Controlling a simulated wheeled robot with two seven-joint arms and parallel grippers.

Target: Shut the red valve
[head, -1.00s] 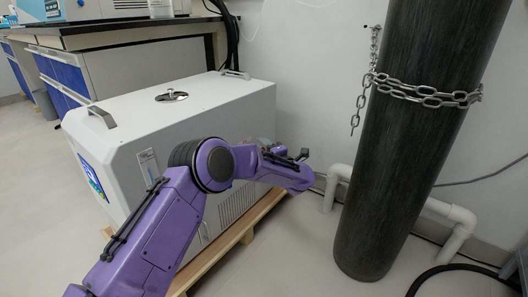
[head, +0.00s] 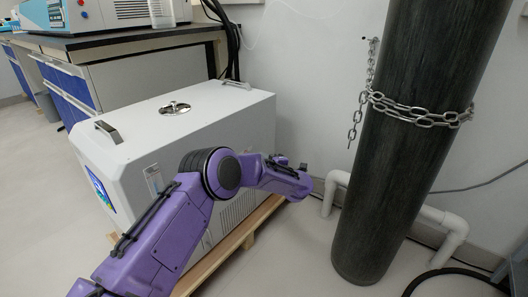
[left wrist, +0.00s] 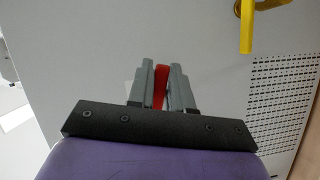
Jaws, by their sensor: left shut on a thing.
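The red valve (left wrist: 160,86) shows in the left wrist view as a narrow red strip between the two grey fingers of my left gripper (left wrist: 160,88). The fingers are shut on it, one on each side. The rest of the valve is hidden by the fingers. In the head view my purple left arm reaches across the front of the white machine, and its fingers and the valve are hidden there. My right gripper is in neither view.
A yellow handle (left wrist: 246,25) sticks out at upper right in the wrist view, near a vent grille (left wrist: 285,85). The white machine (head: 215,120) stands on a wooden pallet (head: 225,247). A dark cylinder (head: 395,170) with a chain (head: 420,113) stands to the right.

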